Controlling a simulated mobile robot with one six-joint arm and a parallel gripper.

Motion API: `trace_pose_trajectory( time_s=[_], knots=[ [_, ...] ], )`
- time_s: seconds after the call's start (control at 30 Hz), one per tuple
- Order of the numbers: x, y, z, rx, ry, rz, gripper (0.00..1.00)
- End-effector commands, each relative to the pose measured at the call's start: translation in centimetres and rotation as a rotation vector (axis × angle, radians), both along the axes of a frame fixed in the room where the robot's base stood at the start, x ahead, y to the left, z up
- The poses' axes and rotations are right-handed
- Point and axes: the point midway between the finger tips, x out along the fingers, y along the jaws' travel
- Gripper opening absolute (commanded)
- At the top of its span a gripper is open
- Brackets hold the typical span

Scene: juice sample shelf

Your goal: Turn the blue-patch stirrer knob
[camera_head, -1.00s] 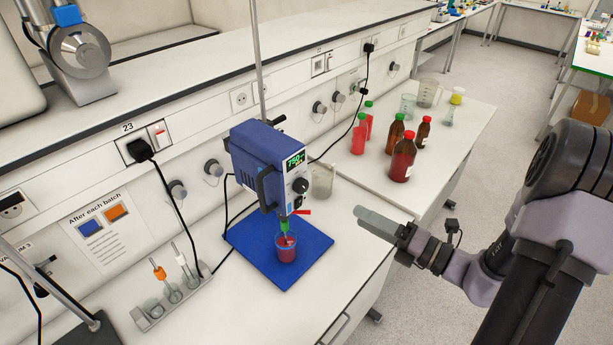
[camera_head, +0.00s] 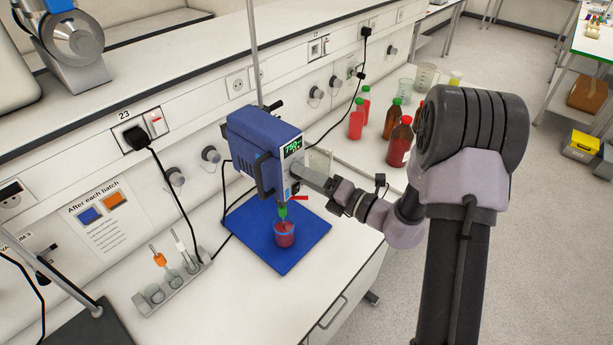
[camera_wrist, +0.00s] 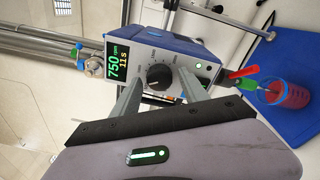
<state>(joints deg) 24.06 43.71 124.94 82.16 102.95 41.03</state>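The blue stirrer (camera_head: 256,140) stands over a blue mat (camera_head: 250,240). Its front panel has a black knob (camera_wrist: 159,76) with a white pointer mark. Beside the knob, a lit display (camera_wrist: 118,62) reads 750 rpm and 11 s. In the wrist view my gripper (camera_wrist: 159,84) is open, one finger on each side of the knob; I cannot tell whether they touch it. In the head view my gripper (camera_head: 308,176) is in front of the stirrer's panel and hides the knob. A beaker of red liquid (camera_head: 284,235) sits under the stirrer, with a green-and-red part above it.
A card (camera_head: 97,215) with blue and orange patches is on the wall at left. A rack (camera_head: 175,280) with stirring pieces stands on the bench. Red and brown bottles (camera_head: 391,120) stand behind my arm. A black cable hangs behind the stirrer.

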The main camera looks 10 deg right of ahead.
Motion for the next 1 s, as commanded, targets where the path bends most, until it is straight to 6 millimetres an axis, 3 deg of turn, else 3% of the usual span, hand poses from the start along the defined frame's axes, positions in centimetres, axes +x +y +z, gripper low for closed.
trace_pose_trajectory(
  time_s=[0.03,0.23,0.63,1.0],
  knots=[
    [-0.01,-0.01,0.0,0.0,0.0,0.0,0.4],
    [-0.02,-0.01,0.01,0.0,0.0,0.0,0.01],
    [-0.05,-0.01,-0.13,-0.06,-0.043,0.001,0.0],
    [0.0,-0.05,-0.26,-0.307,-0.227,0.0,0.0]
  ],
)
